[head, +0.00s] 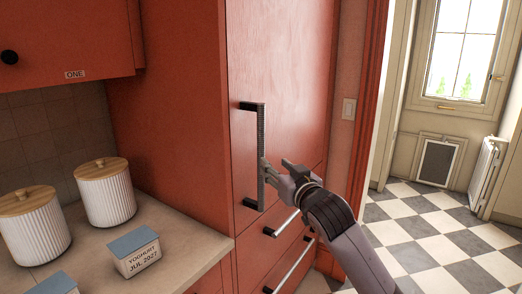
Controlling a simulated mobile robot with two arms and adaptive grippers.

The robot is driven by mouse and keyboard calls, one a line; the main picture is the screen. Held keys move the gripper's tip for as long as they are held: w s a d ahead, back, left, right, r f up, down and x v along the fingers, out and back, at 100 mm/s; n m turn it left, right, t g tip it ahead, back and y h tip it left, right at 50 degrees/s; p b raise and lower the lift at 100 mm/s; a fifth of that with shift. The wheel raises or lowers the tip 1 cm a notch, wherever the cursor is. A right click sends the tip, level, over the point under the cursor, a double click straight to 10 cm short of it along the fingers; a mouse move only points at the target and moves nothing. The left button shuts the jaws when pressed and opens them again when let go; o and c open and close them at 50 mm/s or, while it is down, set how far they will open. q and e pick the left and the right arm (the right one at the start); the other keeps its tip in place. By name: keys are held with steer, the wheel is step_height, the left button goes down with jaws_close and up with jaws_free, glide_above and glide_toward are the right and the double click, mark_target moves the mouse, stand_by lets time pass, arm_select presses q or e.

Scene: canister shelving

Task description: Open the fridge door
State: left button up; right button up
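The red fridge door (293,75) is the tall panel in the middle of the head view and looks closed. Its long vertical dark handle (261,135) is fixed on the door's left side. My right gripper (274,165) is at the lower half of the handle, just to its right, with its fingers pointing toward the door. The fingers look spread apart, with one tip close to or touching the handle. I cannot tell whether the handle lies between the fingers. My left gripper is not in view.
Red drawers with bar handles (283,223) are below the door. A red upper cabinet (70,35) hangs above. Checkered floor (420,228) lies open at right.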

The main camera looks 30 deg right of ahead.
mark_target(263, 154)
steer(key=w, duration=0.3)
steer(key=w+d+p, duration=0.1)
steer(key=w, duration=0.3)
steer(key=w+d+p, duration=0.1)
steer(key=w, duration=0.2)
steer(key=shift+w+d, duration=0.1)
steer(key=shift+w, duration=0.25)
steer(key=shift+c, duration=0.5)
jaws_close()
